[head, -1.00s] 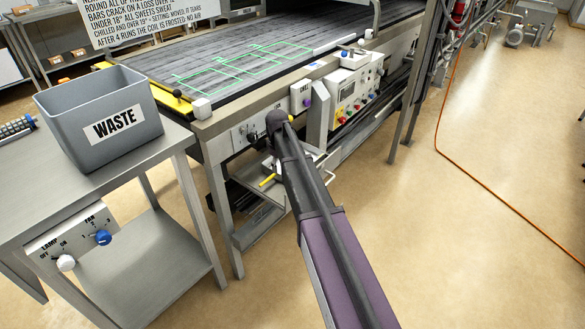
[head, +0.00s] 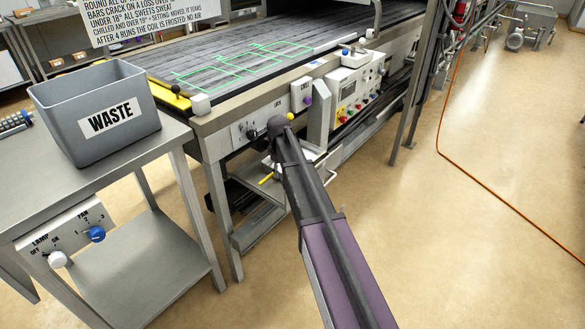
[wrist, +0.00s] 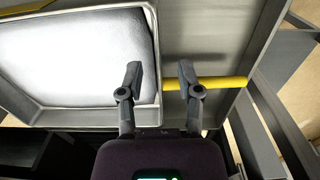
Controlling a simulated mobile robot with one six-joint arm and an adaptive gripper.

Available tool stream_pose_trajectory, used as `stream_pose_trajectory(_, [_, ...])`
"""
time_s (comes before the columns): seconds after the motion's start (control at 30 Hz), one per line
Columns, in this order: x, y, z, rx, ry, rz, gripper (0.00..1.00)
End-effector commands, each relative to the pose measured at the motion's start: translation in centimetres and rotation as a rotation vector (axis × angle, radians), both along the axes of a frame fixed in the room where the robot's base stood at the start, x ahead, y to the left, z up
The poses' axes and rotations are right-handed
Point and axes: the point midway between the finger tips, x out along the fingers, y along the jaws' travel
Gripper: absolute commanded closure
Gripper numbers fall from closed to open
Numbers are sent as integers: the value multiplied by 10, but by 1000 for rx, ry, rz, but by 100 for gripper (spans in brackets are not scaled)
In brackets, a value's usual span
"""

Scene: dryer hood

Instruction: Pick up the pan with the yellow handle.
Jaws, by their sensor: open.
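The yellow handle (wrist: 218,83) runs sideways in the wrist view, from the right edge of a metal pan (wrist: 152,20) with a bright, whitish inside. My gripper (wrist: 159,72) is open, its fingers pointing to the pan's right edge. The left finger overlaps the pan's rim and the right finger overlaps the handle; the gap in depth cannot be told. Nothing is held. In the head view the yellow handle (head: 266,179) shows low under the machine's front, left of my arm. My arm hides my gripper and most of the pan there.
A steel table (head: 153,146) with a grey WASTE bin (head: 70,103) stands at the left. The machine's control panel (head: 352,91) is above and right of the arm. An orange hose (head: 440,125) lies on the floor at the right, where there is free room.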

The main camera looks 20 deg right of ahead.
Motion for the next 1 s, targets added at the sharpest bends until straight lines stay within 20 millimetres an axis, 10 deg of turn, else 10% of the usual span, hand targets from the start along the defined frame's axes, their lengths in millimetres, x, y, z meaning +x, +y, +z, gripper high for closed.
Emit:
stream_pose_trajectory(0.87, [0,-1,-15,0,0,-1,54])
stream_pose_trajectory(1.0, [0,-1,-15,0,0,-2,90])
